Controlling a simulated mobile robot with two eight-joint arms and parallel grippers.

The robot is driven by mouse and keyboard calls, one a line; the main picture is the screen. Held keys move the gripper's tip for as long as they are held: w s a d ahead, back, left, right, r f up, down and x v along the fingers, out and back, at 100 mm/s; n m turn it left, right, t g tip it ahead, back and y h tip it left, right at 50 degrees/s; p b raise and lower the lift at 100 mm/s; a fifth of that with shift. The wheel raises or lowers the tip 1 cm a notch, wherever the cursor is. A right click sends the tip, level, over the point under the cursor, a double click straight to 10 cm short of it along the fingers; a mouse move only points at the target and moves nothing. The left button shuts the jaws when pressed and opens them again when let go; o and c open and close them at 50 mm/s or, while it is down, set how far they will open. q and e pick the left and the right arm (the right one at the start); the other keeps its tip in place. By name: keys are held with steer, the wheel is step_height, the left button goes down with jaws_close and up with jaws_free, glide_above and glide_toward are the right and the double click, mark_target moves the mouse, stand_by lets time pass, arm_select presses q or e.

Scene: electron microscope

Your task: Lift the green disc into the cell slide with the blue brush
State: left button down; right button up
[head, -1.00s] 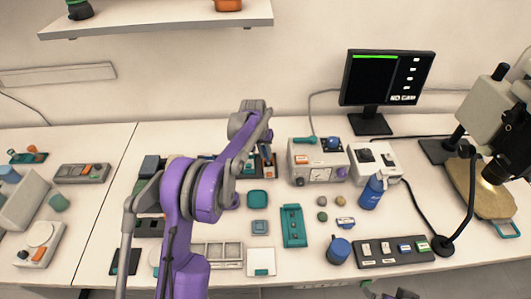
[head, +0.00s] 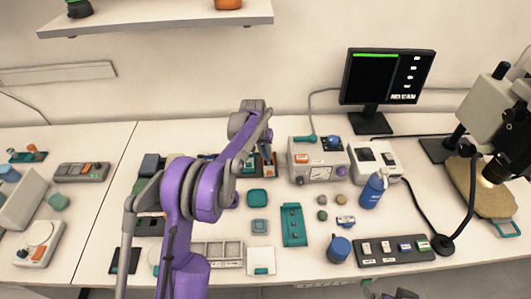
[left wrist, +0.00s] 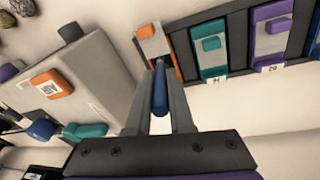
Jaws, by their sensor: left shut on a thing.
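My left gripper (left wrist: 161,78) is shut on a slim blue rod (left wrist: 160,95), which looks like the blue brush's handle; its far end is not clear. In the head view this gripper is mostly behind my purple arm, near the dark rack. A small green disc (head: 323,215) lies on the table among similar small discs. A long teal plate (head: 294,225) with small round marks lies to its left and may be the cell slide; I cannot tell for sure.
The dark rack (left wrist: 238,35) holds orange, teal and purple pieces by the gripper. A grey instrument box (head: 318,160) stands to its right. A blue bottle (head: 372,190), blue cup (head: 339,249) and microscope (head: 480,140) stand further right. The table's front middle is clear in places.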

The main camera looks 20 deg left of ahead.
arm_select(q)
steer(key=shift+r, duration=0.1)
steer(key=shift+w+d+p+v, duration=0.15)
steer(key=shift+p+v, duration=0.2)
steer(key=shift+v, duration=0.6)
steer(key=shift+w+d+p+v, duration=0.1)
steer(key=shift+w+p+v, duration=0.2)
steer(key=shift+v, duration=0.65)
steer(key=shift+w+d+p+v, duration=0.1)
steer(key=shift+p+v, duration=0.3)
steer(key=shift+v, duration=0.6)
steer(key=shift+r, duration=0.1)
arm_select(e)
steer(key=r, duration=0.1)
steer(key=w+r, duration=0.1)
steer(key=r, duration=0.1)
steer(key=shift+w, duration=0.15)
